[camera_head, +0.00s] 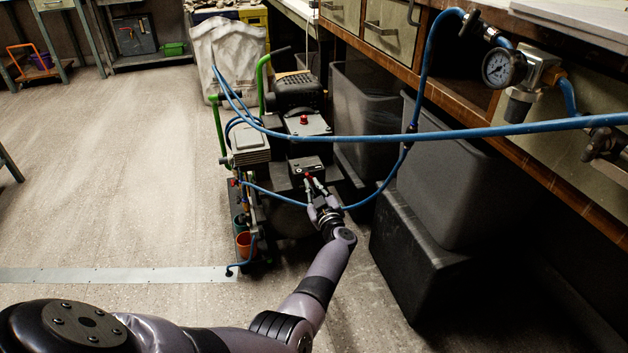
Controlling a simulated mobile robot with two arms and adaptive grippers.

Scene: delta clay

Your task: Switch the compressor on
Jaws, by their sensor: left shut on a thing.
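The compressor (301,126) stands on the floor beside the workbench. It has a dark motor, green handles and a red knob (303,119) on top of a dark box. Lower down at its front is a small black switch box (304,165). My right gripper is not in view.
A blue hose (455,132) crosses in front of the compressor and runs to a regulator with a gauge (498,68) on the bench. Dark bins (447,190) stand to the right of my arm. An orange cup (244,243) hangs at the compressor's left. The floor (110,180) at left is clear.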

